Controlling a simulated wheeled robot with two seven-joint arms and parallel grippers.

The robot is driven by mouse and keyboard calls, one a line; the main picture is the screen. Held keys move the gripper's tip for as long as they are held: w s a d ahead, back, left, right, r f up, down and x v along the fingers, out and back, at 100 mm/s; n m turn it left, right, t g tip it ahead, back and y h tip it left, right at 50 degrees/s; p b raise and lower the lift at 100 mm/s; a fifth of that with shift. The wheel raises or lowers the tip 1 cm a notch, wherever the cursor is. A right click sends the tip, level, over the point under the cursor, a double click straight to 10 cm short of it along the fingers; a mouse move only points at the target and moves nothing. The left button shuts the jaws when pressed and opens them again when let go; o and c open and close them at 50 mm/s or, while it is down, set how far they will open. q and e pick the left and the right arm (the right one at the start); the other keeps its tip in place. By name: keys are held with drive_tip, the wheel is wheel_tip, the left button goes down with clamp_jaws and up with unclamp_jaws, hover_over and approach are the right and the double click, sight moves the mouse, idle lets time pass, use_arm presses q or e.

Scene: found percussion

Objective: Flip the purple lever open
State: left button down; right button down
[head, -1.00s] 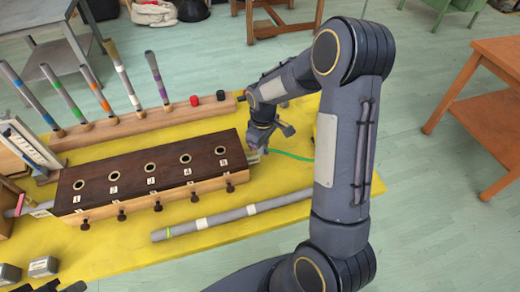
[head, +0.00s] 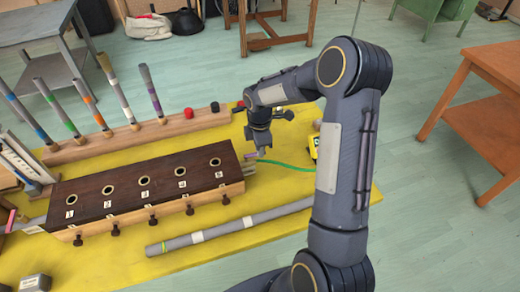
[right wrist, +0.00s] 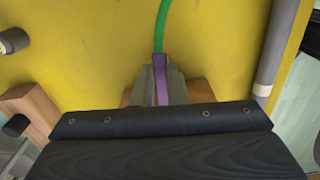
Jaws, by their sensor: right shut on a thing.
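The purple lever (right wrist: 162,82) stands at the right end of the long wooden block (head: 140,187), whose dark top has numbered holes. It also shows very small in the head view (head: 254,154). My right gripper (right wrist: 161,86) is shut on the lever, with a grey finger on either side of it. In the head view my right gripper (head: 257,150) is small and low over the block's right end, and its fingertips are hard to make out. My left gripper is not in view.
A green hose (head: 285,161) runs right from the lever. A grey tube (head: 230,227) lies in front of the block on the yellow tabletop (head: 270,188). A wooden rail (head: 160,128) with coloured sticks stands behind. A yellow object (head: 313,147) sits beside my arm.

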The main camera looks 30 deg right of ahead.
drive_tip(key=shift+w+n, duration=0.25)
drive_tip(key=shift+n, duration=0.15)
drive_tip(key=c, duration=1.7)
unclamp_jaws()
drive_tip(key=shift+r+b, duration=0.3)
drive_tip(key=shift+r, duration=3.65)
